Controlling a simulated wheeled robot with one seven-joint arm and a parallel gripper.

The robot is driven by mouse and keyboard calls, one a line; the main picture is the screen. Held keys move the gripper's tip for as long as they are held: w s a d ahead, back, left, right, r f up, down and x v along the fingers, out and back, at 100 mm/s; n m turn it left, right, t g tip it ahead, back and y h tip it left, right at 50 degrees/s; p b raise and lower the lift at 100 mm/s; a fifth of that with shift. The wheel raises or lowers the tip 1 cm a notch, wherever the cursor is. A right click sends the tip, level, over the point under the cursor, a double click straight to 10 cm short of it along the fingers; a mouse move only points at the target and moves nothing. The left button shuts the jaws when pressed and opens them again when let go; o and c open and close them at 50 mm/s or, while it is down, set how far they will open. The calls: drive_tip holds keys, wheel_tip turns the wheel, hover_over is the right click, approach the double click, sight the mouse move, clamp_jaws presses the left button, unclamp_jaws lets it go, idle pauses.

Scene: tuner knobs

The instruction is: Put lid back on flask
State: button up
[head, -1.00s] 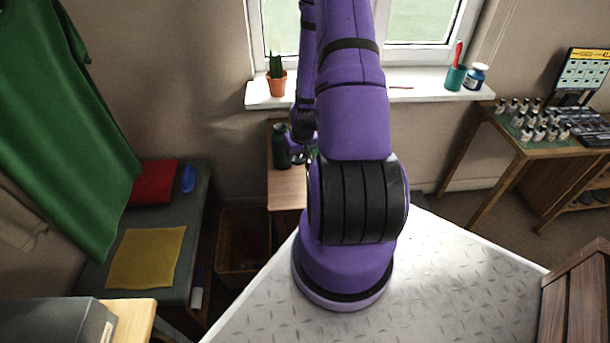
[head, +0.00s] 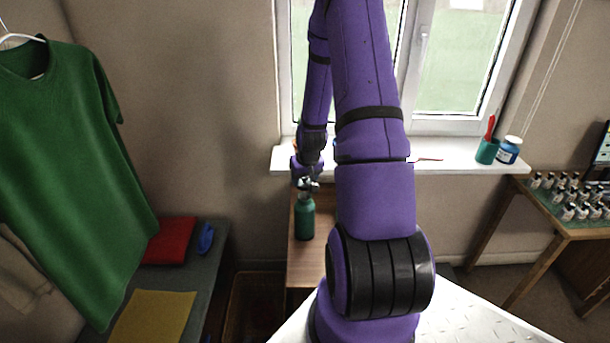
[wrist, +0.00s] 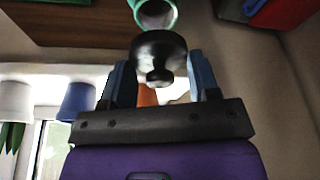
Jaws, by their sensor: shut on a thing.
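The green flask (head: 304,220) stands upright on a small wooden table, its top just below my gripper (head: 308,185). In the wrist view the open, pale mouth of the flask (wrist: 156,13) shows at the top edge. My gripper (wrist: 160,62) is shut on the black lid (wrist: 158,52), with one finger on each side of it. The lid appears just short of the flask mouth in the wrist view; the exact gap and alignment cannot be told. In the head view the lid is too small to make out clearly.
The wooden table (head: 303,267) is narrow and stands under the window sill (head: 450,172). On the sill are a teal cup (head: 487,151) and a blue jar (head: 509,149). A bench with a red cloth (head: 170,241) and a yellow cloth (head: 152,318) is to the left.

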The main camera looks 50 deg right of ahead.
drive_tip(key=shift+f, duration=2.05)
drive_tip(key=shift+f, duration=0.1)
idle(0.8)
drive_tip(key=o, duration=1.3)
drive_tip(key=shift+c, duration=0.2)
drive_tip(key=shift+r, duration=3.5)
